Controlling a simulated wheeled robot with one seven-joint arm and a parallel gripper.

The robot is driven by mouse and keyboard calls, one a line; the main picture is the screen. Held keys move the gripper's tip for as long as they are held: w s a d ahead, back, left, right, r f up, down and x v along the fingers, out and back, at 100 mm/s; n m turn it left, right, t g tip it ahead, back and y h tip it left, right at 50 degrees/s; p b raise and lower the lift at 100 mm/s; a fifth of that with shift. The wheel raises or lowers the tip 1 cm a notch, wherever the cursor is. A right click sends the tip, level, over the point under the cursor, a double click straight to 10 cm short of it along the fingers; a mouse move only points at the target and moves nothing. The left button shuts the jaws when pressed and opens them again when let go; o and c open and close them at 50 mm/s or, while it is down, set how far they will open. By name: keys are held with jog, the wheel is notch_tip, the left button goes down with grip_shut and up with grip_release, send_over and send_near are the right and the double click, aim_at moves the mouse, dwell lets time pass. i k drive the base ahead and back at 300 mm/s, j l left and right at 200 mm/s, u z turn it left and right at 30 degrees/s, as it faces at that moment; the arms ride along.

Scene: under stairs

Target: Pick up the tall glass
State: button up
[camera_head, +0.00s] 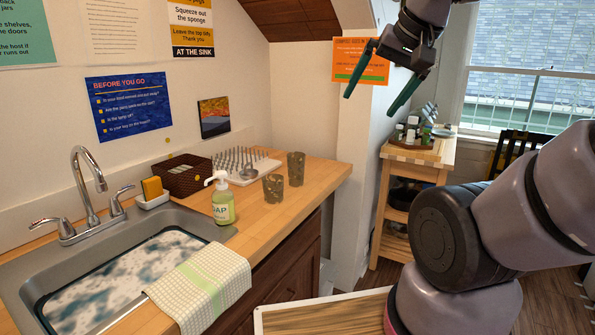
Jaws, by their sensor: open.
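Two brownish, patterned tumblers stand upright on the wooden counter, right of the soap bottle. The rear one (296,170) looks slightly taller and narrower; the front one (273,189) looks shorter and stands nearer the counter's front edge. They stand close together, with the front one lower and left. My gripper (369,103) is at the upper right, above and to the right of both glasses and well apart from them. Its two dark green fingers are spread, pointing down, with nothing between them.
Left of the glasses are a green soap bottle (223,200), a spiked white drying rack (245,166) and a brown woven box (182,176). The sink (28,268) holds foamy water. A towel (203,283) hangs over its front. A wall corner (352,190) rises right of the counter.

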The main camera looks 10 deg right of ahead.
aim_at(296, 160)
jog(key=i+l+z, duration=0.6)
jog(key=i, duration=0.25)
